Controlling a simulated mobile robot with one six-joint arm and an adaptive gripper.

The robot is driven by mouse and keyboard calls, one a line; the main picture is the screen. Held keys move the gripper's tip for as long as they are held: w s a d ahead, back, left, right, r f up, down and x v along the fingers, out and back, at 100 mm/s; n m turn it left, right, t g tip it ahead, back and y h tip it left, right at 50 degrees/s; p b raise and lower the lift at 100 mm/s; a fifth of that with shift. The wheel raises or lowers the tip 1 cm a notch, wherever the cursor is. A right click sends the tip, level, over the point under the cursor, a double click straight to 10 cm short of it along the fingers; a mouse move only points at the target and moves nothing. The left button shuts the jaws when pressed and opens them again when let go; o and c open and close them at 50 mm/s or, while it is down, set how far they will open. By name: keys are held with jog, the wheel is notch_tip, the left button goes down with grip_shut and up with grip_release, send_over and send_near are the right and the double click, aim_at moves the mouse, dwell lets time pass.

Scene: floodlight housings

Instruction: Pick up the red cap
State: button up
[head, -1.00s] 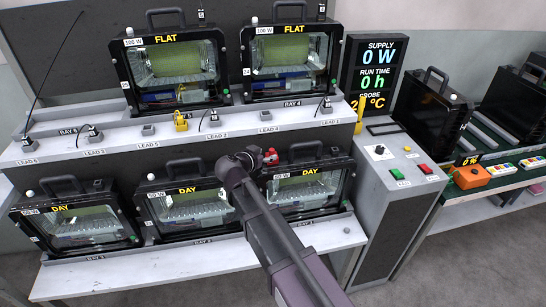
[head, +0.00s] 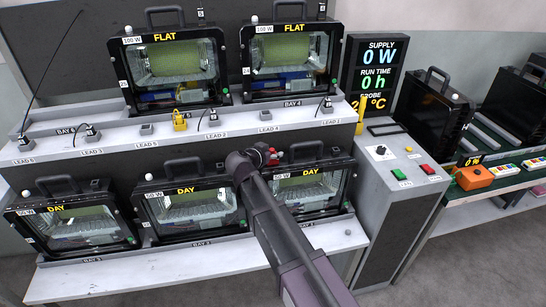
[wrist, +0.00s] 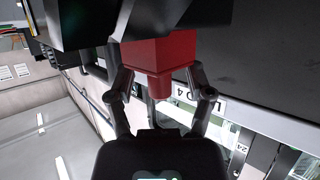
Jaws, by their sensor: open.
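The red cap (wrist: 158,62) is a squared red block with a round stub in the wrist view. It sits between the two fingers of my gripper (wrist: 160,88), which are spread on either side of it. I cannot tell whether either finger touches it. In the head view a little of the red cap (head: 273,158) shows at the upper shelf's lower front, above the right lower floodlight. My gripper (head: 262,152) is beside it there, and my arm hides part of it.
Floodlight housings stand on the upper shelf (head: 110,143) and the lower shelf (head: 190,263). A lower floodlight (head: 310,187) is close under my arm. A grey supply cabinet (head: 400,200) stands to the right. A yellow clip (head: 179,121) and small lead plugs are on the upper shelf.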

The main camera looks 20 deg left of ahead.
grip_shut()
dwell(0.3)
jog(key=shift+r, duration=0.2)
notch_tip(320, 180, up, 2)
jog(key=p, duration=0.2)
jog(key=shift+r+p, duration=0.2)
jog(key=shift+p, duration=0.2)
jog(key=s+d+r+p, duration=0.2)
jog(key=s+d, duration=0.1)
jog(key=s, duration=1.2)
jog(key=shift+s, duration=0.35)
jog(key=shift+d+r, duration=0.1)
